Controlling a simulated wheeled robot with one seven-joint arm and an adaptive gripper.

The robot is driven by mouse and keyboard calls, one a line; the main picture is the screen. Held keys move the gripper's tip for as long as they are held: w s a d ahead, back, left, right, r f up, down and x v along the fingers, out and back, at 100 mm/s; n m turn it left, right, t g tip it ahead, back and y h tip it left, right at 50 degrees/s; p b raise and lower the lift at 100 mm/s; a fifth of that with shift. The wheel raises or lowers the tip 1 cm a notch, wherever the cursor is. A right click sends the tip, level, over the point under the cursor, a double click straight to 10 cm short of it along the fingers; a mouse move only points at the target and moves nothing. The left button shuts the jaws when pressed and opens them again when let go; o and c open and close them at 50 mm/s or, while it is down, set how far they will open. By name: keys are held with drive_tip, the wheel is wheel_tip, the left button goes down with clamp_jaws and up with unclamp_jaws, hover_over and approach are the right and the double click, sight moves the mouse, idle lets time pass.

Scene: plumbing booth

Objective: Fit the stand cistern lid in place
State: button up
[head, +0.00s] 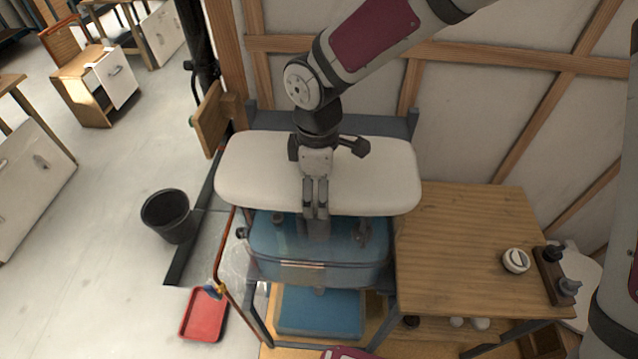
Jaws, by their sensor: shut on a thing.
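The white cistern lid (385,178) is a wide slab with rounded corners. It shows behind and above the translucent blue cistern (318,270), which stands on a frame. My gripper (316,213) points down over the middle of the lid and is shut on its front edge. The lid hides the back part of the cistern. The cistern's front part is uncovered, and some fittings (362,232) show inside it. I cannot tell how high the lid is above the rim or whether it touches it.
A wooden table (455,235) stands close on the right, with a round white-and-dark part (515,261) and a block with dark fittings (556,275). A blue panel (320,312) lies below the cistern. A black bucket (170,216) and red tray (204,314) are on the left floor. A timber-framed wall stands behind.

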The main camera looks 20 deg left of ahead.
wheel_tip(320, 180, down, 9)
drive_tip(key=b, duration=0.4)
idle(0.7)
drive_tip(key=shift+f+b, duration=0.25)
drive_tip(key=shift+b, duration=0.05)
idle(0.4)
drive_tip(key=o, duration=2)
drive_tip(key=shift+o, duration=0.2)
wheel_tip(320, 180, up, 12)
